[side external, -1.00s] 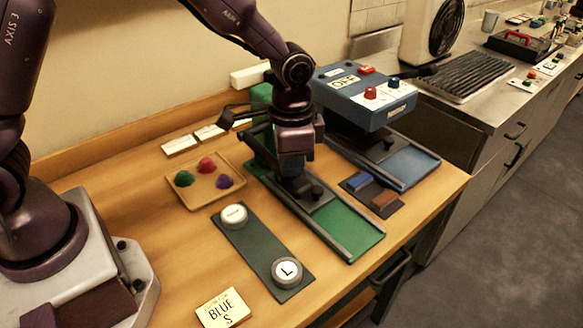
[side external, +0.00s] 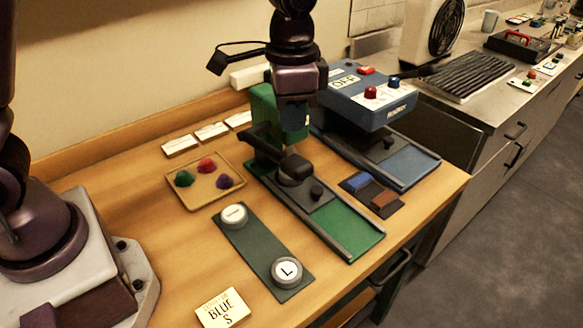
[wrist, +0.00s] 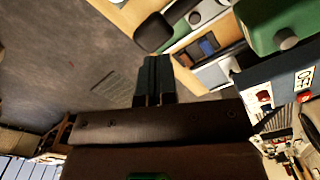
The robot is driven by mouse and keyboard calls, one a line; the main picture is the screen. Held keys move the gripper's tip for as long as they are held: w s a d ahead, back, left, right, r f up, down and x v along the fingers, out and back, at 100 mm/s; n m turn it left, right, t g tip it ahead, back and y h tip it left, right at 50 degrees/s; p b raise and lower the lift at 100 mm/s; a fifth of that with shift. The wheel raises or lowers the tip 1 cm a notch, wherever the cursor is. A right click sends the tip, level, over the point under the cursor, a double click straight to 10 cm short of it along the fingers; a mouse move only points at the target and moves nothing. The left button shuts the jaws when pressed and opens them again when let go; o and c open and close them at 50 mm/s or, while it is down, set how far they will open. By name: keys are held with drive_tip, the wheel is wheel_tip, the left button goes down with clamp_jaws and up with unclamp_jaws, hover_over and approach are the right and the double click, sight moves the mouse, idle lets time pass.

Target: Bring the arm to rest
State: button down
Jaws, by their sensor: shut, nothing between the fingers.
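My gripper (side external: 292,138) is above the green press (side external: 264,112), its dark fingers pointing down over the press's black lever and pad. The fingers also show in the wrist view (wrist: 155,65), closed together with nothing between them. In the side view the fingers overlap the press, so the exact gap between them is hard to tell.
A blue machine (side external: 365,98) marked OFF stands right of the green press.

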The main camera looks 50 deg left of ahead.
drive_tip(key=shift+s+a+f+n, duration=0.2)
drive_tip(key=shift+s+f+n, duration=0.2)
drive_tip(key=shift+s, duration=0.3)
drive_tip(key=s+a+r+n+t, duration=0.2)
drive_tip(key=s+a+r, duration=0.2)
drive_tip(key=s, duration=0.4)
drive_tip(key=s+a+r+n+t, duration=0.3)
drive_tip(key=s+a+r, duration=0.2)
drive_tip(key=s, duration=0.3)
drive_tip(key=shift+s+r+t, duration=0.3)
drive_tip(key=shift+s+r, duration=0.1)
drive_tip(key=shift+r, duration=0.2)
